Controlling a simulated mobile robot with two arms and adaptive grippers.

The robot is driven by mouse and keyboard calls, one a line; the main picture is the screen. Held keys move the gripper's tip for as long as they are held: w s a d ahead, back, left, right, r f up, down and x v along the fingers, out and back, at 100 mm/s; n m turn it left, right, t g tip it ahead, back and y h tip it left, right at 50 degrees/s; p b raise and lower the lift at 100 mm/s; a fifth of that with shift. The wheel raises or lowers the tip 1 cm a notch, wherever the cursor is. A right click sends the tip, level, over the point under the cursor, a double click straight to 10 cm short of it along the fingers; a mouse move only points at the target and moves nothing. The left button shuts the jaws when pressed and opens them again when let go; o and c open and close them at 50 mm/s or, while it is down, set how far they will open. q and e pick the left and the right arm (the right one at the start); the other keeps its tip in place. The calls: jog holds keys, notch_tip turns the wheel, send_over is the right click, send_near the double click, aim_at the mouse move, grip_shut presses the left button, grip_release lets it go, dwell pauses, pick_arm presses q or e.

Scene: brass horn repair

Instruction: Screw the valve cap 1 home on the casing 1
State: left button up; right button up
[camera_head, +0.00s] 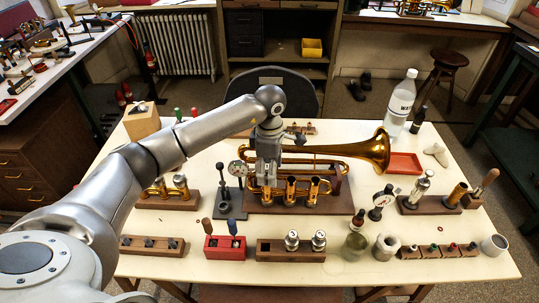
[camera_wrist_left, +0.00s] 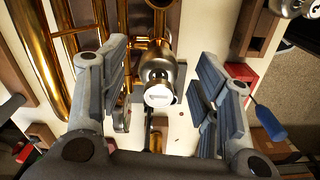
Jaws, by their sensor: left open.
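The brass horn (camera_head: 340,150) lies on a wooden stand on the table, with its bell to the right. Its valve casings stand in a row; the leftmost, casing 1 (camera_head: 267,190), is partly hidden under my left gripper (camera_head: 267,168). In the left wrist view my left gripper (camera_wrist_left: 160,78) is open, with its fingers apart on both sides of a silver cap with a white top (camera_wrist_left: 158,95), which appears to be valve cap 1. The cap sits over the casing, and a gap shows on each side. I cannot tell whether its thread is engaged. My right gripper is out of view.
A wooden rack (camera_head: 270,254) in front holds two silver valves (camera_head: 291,240). A red tray (camera_head: 403,163) and a bottle (camera_head: 401,100) are at the back right.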

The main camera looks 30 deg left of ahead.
pick_arm(q)
jog(key=shift+f, duration=0.65)
jog(key=c, duration=1.2)
jog(key=shift+f+m+b, duration=0.1)
jog(key=shift+m+b, duration=0.45)
jog(key=shift+m, duration=0.15)
jog(key=shift+c, duration=0.2)
jog(key=m+b, duration=0.1)
jog(key=m, duration=0.1)
jog(key=shift+s+m+b, duration=0.1)
jog(key=shift+m+b, duration=0.2)
jog(key=shift+m, duration=0.6)
jog(key=shift+b, duration=0.35)
